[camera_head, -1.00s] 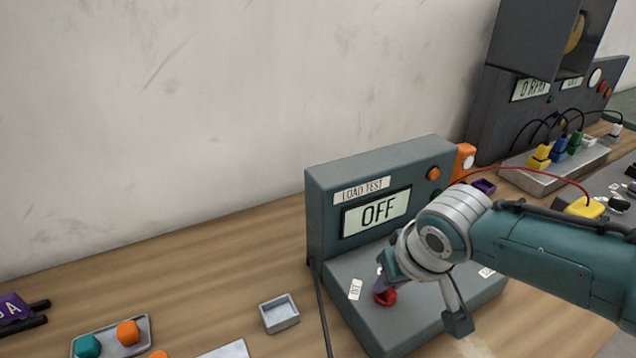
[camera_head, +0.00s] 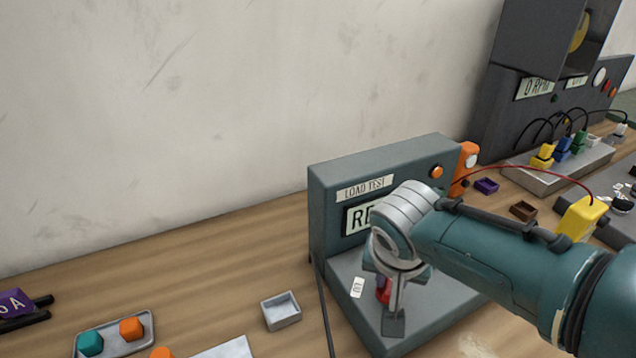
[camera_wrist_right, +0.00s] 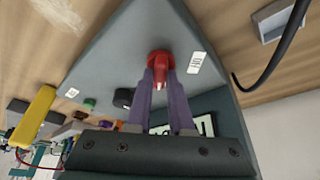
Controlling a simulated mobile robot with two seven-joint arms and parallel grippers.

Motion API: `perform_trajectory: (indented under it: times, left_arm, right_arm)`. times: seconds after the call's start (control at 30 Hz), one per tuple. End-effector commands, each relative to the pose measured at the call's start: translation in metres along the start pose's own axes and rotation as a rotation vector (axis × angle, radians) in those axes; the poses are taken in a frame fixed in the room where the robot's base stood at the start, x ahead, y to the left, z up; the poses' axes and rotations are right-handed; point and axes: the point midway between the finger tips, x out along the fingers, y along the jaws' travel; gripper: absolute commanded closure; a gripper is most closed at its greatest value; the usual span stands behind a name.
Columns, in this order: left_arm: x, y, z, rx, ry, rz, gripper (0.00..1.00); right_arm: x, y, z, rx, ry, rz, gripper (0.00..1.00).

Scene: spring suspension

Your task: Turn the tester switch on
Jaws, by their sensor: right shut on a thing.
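The load tester (camera_head: 330,195) is a grey box with a sloping front deck and a "LOAD TEST" label. Its display (camera_head: 354,218) shows letters starting "RE"; my arm hides the rest. The red tester switch (camera_head: 383,291) sits on the deck, partly hidden by my right gripper (camera_head: 384,283). In the right wrist view the purple fingers of my right gripper (camera_wrist_right: 161,75) are shut on the red switch (camera_wrist_right: 159,60). A small white label (camera_wrist_right: 196,62) lies beside the switch. My left gripper is not in view.
A small grey tray (camera_head: 281,311) stands left of the tester, with a cable between. A tray (camera_head: 139,345) with teal and orange pieces is at lower left. An orange block (camera_head: 463,165) and a yellow block (camera_head: 581,216) are to the right.

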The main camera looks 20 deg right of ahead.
Motion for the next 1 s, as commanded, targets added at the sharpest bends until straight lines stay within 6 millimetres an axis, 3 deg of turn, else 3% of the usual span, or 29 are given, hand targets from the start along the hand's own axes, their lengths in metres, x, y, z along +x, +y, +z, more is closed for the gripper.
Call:
perform_trajectory:
  times: [0.37, 0.4, 0.63, 1.0]
  left_arm:
    - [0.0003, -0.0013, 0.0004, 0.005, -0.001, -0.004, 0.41]
    - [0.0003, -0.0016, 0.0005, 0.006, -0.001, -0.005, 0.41]
    - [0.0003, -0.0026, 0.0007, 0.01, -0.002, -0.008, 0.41]
    - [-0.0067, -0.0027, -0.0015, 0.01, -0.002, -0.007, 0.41]
  right_arm:
    - [0.0003, 0.0003, -0.0003, 0.006, 0.0, 0.001, 1.0]
    - [0.0003, 0.0003, -0.0003, 0.006, 0.0, 0.001, 0.76]
    - [0.0003, 0.0004, -0.0002, 0.004, 0.0, 0.001, 0.5]
    - [-0.0088, 0.0002, -0.0006, 0.003, 0.0, 0.0, 0.5]
